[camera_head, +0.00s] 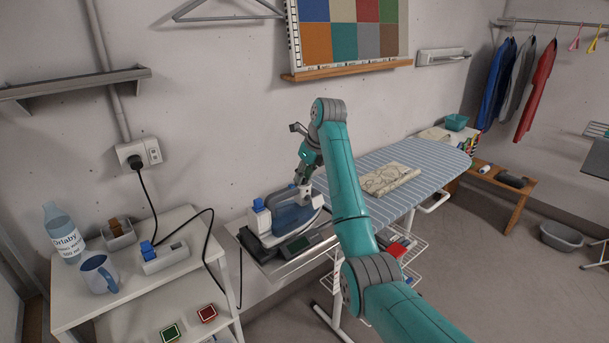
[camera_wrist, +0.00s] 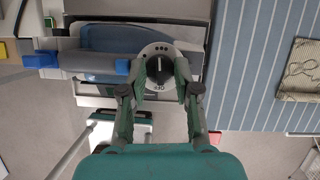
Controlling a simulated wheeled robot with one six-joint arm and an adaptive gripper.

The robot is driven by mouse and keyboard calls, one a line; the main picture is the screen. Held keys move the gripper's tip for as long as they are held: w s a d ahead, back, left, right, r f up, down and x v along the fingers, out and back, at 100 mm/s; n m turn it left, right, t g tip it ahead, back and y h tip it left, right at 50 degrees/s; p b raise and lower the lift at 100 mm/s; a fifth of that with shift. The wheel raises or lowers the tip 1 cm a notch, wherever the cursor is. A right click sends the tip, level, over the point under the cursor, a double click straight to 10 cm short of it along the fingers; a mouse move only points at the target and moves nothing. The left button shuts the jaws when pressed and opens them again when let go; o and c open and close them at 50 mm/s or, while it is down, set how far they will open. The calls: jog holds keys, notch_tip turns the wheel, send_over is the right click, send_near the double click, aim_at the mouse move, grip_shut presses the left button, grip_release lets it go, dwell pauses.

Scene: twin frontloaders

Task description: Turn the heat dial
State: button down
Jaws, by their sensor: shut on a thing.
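The pointer stands roughly upright in the wrist view, and small lettering shows at the dial's near edge. My gripper (camera_wrist: 166,80) has its two green fingers on either side of the dial, shut on it. In the head view the iron (camera_head: 290,218) rests at the left end of the ironing board, with my gripper (camera_head: 303,182) reaching down onto it. The dial is mostly hidden there.
The striped ironing board (camera_head: 420,160) holds a folded patterned cloth (camera_head: 388,179). A white side table (camera_head: 185,222) at left carries a bottle (camera_head: 65,238), a mug (camera_head: 99,273) and a power strip (camera_head: 165,256). A black cord (camera_head: 213,240) hangs between table and board.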

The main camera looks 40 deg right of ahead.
jog(key=shift+m+h, duration=0.3)
jog(key=shift+m, duration=0.4)
